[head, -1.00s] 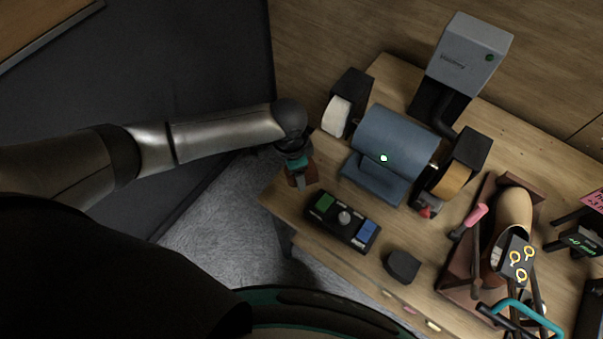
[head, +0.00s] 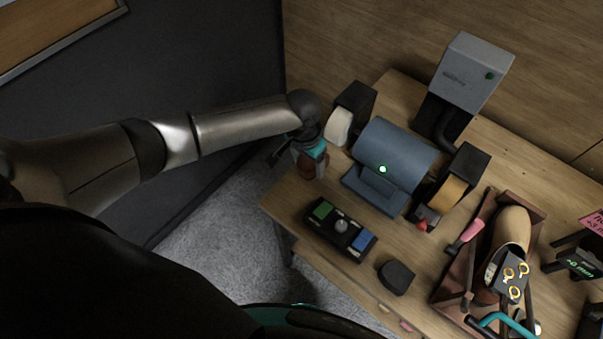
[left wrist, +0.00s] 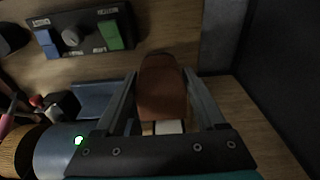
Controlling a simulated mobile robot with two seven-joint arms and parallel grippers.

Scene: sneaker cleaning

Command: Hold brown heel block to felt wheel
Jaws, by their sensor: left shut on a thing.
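The brown heel block (head: 306,168) is in my left gripper (head: 311,160), at the left end of the bench grinder. In the left wrist view the brown heel block (left wrist: 162,85) sits between the two fingers of the left gripper (left wrist: 160,90), which is shut on it. The pale felt wheel (head: 338,127) is on the grinder's left side, just right of and behind the gripper. A white patch, likely the felt wheel (left wrist: 169,127), shows past the block in the left wrist view. Whether block and wheel touch cannot be told. My right gripper is not in view.
The blue grinder (head: 395,155) has a tan wheel (head: 447,191) on its right. A control box (head: 341,229) with green and blue switches lies in front, beside a dark block (head: 397,278). A brown tray (head: 447,285) with a shoe and tools stands right.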

